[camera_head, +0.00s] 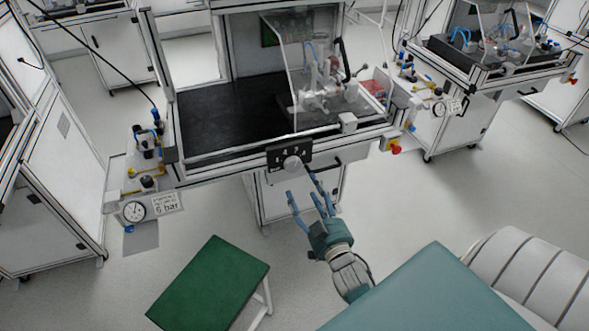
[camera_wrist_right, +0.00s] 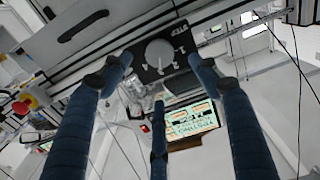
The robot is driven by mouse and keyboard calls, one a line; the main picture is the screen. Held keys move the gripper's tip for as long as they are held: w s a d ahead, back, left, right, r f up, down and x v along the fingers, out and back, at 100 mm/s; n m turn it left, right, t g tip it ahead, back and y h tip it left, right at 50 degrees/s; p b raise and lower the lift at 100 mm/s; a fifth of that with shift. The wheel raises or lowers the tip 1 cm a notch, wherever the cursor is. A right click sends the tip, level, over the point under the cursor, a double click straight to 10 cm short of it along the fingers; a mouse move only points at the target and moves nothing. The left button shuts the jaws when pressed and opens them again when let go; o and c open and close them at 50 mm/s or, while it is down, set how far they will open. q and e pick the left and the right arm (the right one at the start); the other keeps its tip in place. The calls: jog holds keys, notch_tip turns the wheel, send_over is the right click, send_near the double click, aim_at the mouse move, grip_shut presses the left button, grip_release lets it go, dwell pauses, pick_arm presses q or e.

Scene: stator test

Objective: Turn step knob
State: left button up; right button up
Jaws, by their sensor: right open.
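The step knob (camera_head: 292,163) is a round pale grey dial on a black plate (camera_head: 273,157) with white marks, fixed to the front edge of the workbench. In the right wrist view the knob (camera_wrist_right: 159,54) shows on its black plate (camera_wrist_right: 176,43), beyond the fingertips. My right gripper (camera_head: 308,194) is open and empty, in front of and just below the knob in the head view. Its blue fingers (camera_wrist_right: 160,85) are spread in the wrist view, and they look apart from the knob. My left gripper is not in view.
The workbench has a black top (camera_head: 230,115) and a clear guard over a fixture (camera_head: 325,85). A pressure gauge (camera_head: 133,211) hangs at its left. A red button (camera_head: 395,149) sits at its right. A green-topped stool (camera_head: 210,285) stands at the lower left.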

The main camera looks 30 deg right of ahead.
aim_at(294, 168)
jog(key=x, duration=0.5)
jog(key=shift+d+p, duration=0.15)
jog(key=shift+p, duration=0.15)
jog(key=x, duration=0.4)
jog(key=shift+a, duration=0.2)
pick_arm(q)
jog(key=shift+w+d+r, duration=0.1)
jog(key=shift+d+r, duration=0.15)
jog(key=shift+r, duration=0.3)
pick_arm(e)
jog(key=shift+w+d+f, duration=0.1)
jog(key=shift+w+d, duration=0.1)
jog(key=shift+w, duration=0.4)
jog(key=shift+c, duration=1)
jog(key=c, duration=0.8)
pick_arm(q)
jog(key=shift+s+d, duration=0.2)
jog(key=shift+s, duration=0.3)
pick_arm(e)
jog(key=shift+c, duration=0.7)
